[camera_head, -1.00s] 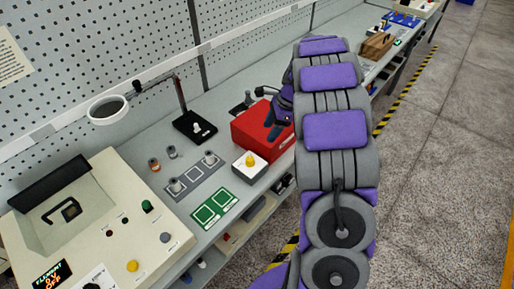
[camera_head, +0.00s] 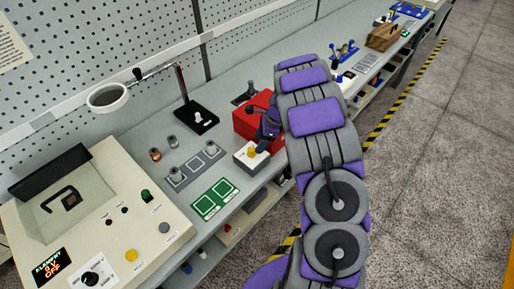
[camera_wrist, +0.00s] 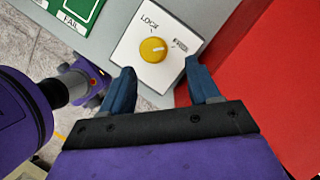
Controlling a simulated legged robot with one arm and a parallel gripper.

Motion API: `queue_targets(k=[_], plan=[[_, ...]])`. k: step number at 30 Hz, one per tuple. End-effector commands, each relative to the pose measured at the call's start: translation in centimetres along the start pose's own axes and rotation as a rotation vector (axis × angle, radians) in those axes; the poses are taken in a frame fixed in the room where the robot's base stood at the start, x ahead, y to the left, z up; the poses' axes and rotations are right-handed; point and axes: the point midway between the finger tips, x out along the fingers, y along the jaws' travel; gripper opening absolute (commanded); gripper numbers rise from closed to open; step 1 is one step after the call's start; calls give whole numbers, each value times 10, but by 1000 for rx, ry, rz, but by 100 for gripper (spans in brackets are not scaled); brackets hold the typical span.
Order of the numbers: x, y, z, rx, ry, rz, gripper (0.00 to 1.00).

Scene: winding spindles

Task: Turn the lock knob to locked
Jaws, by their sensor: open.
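The lock knob (camera_wrist: 153,49) is a round yellow knob with a pale pointer line, on a white plate (camera_wrist: 130,50). The plate reads "LOCK" at its upper left and another word, hard to read, at its right. The pointer line aims right, toward that second word. In the head view the yellow knob (camera_head: 251,152) sits in front of a red box. My gripper (camera_wrist: 162,88) is open and empty, its two blue fingers just short of the knob and to either side of it, not visibly touching. In the head view my gripper (camera_head: 264,140) is just above and right of the knob, partly hidden by my arm.
The red box (camera_head: 243,121) stands close beside the plate and fills the right of the wrist view (camera_wrist: 290,80).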

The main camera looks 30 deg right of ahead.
Motion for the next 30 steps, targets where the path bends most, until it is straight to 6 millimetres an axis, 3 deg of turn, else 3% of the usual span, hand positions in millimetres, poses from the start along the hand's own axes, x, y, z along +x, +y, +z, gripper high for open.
queue_targets(k=[6,19,30], plan=[[32,2,3,-2,1,8,61],[37,-2,-5,0,-7,5,61],[38,2,3,-2,0,4,26]])
